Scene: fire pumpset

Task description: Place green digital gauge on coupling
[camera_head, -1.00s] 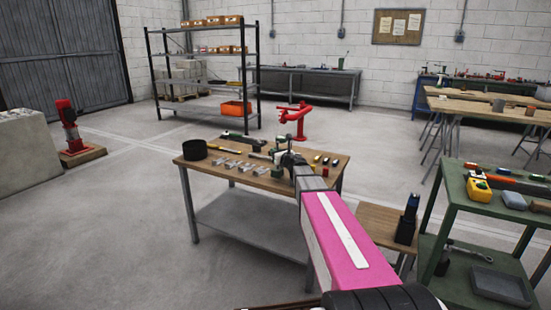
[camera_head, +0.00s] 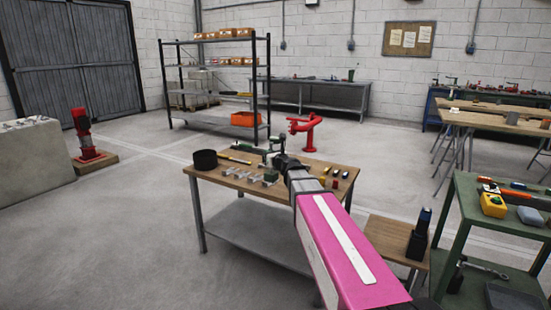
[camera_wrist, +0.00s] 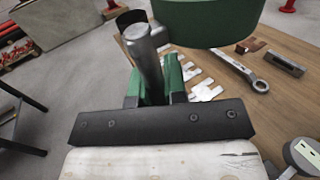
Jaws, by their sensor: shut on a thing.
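In the wrist view, a green round gauge body (camera_wrist: 205,22) with a metal stem (camera_wrist: 150,62) fills the top. My gripper (camera_wrist: 154,88) is shut on the stem of this green digital gauge, and the stem stands between its two green fingers. The gauge's face is turned away and hidden. In the head view, my gripper (camera_head: 271,157) is over the far middle part of the wooden worktable (camera_head: 215,174); the gauge is too small to make out clearly there. I cannot tell which piece is the coupling.
Silvery metal blocks (camera_head: 246,177) and a black cylinder (camera_head: 205,160) are on the worktable. A wrench (camera_wrist: 252,78) and a grey dial gauge (camera_wrist: 303,155) show in the wrist view. A green cart (camera_head: 460,205) is at the right.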

